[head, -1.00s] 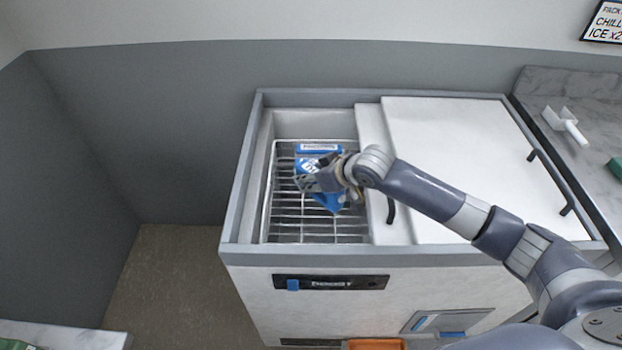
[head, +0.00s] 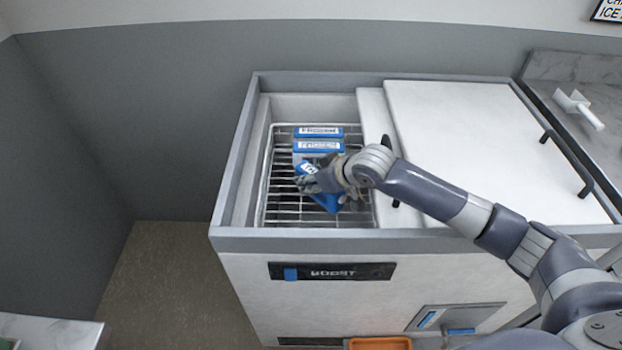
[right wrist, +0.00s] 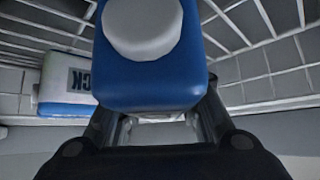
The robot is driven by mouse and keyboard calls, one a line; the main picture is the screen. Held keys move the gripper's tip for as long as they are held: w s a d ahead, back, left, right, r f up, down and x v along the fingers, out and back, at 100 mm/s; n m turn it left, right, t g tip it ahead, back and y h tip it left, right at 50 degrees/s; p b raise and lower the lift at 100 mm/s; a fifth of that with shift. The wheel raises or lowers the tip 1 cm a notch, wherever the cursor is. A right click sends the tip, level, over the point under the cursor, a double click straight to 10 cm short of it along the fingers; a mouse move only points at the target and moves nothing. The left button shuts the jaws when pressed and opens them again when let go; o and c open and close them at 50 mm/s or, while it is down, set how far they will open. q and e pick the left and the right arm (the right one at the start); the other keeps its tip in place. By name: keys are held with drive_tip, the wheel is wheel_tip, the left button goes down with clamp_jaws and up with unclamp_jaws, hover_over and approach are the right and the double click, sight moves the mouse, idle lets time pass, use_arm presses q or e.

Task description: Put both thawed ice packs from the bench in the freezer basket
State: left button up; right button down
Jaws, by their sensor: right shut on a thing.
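My right gripper (head: 318,184) is inside the freezer basket (head: 285,217), shut on a blue ice pack (head: 326,203). In the right wrist view the held pack (right wrist: 150,82) is blue with a round white cap, between the fingers. In the head view it looks tilted and is partly covered by the gripper. A blue patch with white lettering (head: 307,168) shows just behind the gripper; I cannot tell if it belongs to the held pack. A labelled white-and-blue pack (right wrist: 66,84) lies left in the wrist view. My left gripper is out of view.
Two packs labelled FROZEN, a rear one (head: 320,131) and a nearer one (head: 318,146), lie at the basket's back. The sliding lid (head: 450,140) covers the freezer's right side. The basket's left and front show bare wire. A marble bench (head: 590,75) stands at right.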

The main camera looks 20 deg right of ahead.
drive_tip(key=shift+f, duration=0.5)
drive_tip(key=c, duration=1.1)
unclamp_jaws()
